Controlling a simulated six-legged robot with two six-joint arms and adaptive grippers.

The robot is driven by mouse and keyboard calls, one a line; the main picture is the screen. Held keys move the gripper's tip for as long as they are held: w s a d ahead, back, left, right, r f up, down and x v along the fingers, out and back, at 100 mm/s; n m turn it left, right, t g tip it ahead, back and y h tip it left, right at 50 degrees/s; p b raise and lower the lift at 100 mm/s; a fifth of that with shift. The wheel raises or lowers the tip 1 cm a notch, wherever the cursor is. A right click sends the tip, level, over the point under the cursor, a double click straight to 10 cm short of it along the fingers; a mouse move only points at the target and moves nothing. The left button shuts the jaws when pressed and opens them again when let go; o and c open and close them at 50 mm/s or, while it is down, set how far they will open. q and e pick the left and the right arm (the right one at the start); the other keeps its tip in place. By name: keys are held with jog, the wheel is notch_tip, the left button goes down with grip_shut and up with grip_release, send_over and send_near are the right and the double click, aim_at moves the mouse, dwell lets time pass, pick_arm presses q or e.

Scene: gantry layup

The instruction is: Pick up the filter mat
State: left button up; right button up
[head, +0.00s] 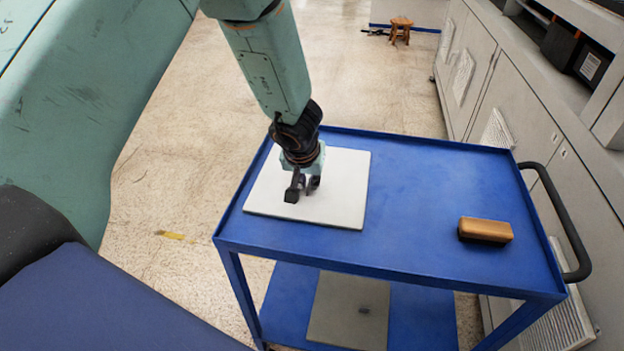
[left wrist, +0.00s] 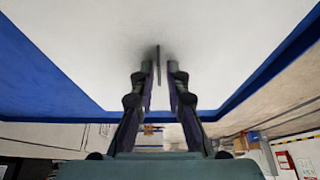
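A flat white square mat (head: 340,185), which I take to be the filter mat, lies on the left part of the blue cart's top. It fills much of the left wrist view (left wrist: 230,50). My left gripper (head: 304,190) points down over the mat's middle. In the left wrist view its two fingers (left wrist: 158,76) stand apart, on either side of a thin dark upright tab (left wrist: 158,62) at the mat's surface. I see a gap between the fingers and the tab. The mat seems to lie flat on the cart. My right gripper is not in view.
The blue cart (head: 430,190) has a raised rim and a black handle (head: 560,225) at right. A brown block (head: 485,230) lies on its right part. A grey plate (head: 345,325) lies on the lower shelf. Grey cabinets (head: 500,90) stand at right; a wooden stool (head: 400,27) is far back.

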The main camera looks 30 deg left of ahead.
pick_arm(q)
jog(key=shift+w+a+f, duration=0.15)
jog(key=shift+w+f, duration=0.1)
grip_shut()
jog(key=shift+s+r, duration=0.25)
jog(key=shift+w+f, duration=0.15)
jog(key=shift+w, duration=0.05)
notch_tip(320, 180, up, 2)
jog(key=shift+s+r+p, duration=0.15)
jog(key=shift+r+p, duration=0.05)
jog(key=shift+p, duration=0.9)
notch_tip(320, 180, up, 7)
jog(key=p, duration=0.7)
jog(key=shift+r+p, duration=0.35)
jog(key=shift+p, duration=0.1)
jog(key=s+d+f+m+h+b, duration=0.2)
jog(key=s+d+m+h+b, duration=0.1)
jog(key=s+d+m+b, duration=0.5)
jog(key=s+b, duration=0.3)
jog(key=s, duration=0.1)
jog(key=shift+d+f+m+g+b, duration=0.2)
jog(key=shift+d+m+g+b, duration=0.1)
jog(key=shift+m, duration=0.1)
